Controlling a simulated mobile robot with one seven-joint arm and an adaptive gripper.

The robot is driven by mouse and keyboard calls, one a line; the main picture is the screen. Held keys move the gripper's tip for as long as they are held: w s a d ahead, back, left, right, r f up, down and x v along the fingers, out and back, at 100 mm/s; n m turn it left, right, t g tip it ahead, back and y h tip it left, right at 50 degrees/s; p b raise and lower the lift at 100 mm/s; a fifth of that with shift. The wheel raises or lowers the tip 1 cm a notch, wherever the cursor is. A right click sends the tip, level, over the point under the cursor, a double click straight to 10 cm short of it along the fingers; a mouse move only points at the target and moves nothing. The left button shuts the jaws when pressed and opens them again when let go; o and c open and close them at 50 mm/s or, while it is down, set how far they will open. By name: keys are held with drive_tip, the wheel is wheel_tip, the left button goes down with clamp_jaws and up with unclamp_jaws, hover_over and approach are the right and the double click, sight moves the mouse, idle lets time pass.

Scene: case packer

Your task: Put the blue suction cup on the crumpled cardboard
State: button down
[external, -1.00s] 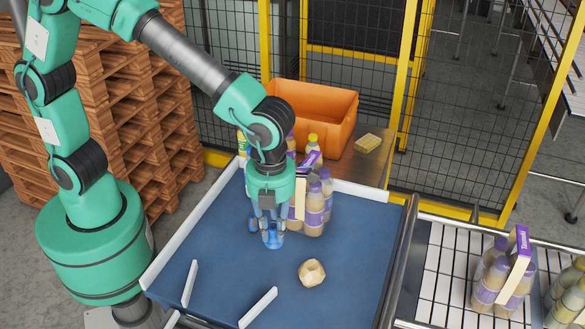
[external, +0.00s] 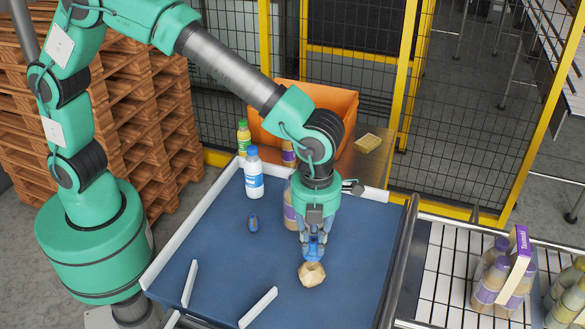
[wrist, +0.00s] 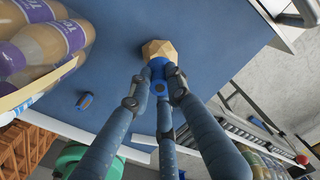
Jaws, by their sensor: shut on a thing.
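My gripper (external: 313,250) is shut on the blue suction cup (external: 314,247), which shows between the fingertips and also in the wrist view (wrist: 158,72). The crumpled cardboard (external: 312,276) is a tan, faceted lump on the blue belt. It also shows in the wrist view (wrist: 158,47), just beyond the fingertips. The suction cup is right over or at the upper edge of the cardboard; I cannot tell whether they touch. The fingers hide part of the cup.
A small dark blue and orange item (external: 253,222) lies on the belt (external: 230,270). A white bottle (external: 254,175) stands at the back left, purple-labelled bottles (wrist: 45,45) behind my gripper. White guide rails (external: 258,307) stand at the front. An orange crate (external: 340,110) is behind.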

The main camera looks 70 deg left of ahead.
sight(313, 253)
drive_tip(key=shift+f, duration=1.75)
drive_tip(key=shift+f, duration=0.1)
drive_tip(key=c, duration=1.6)
unclamp_jaws()
wheel_tip(313, 253, up, 12)
drive_tip(key=shift+r, duration=0.1)
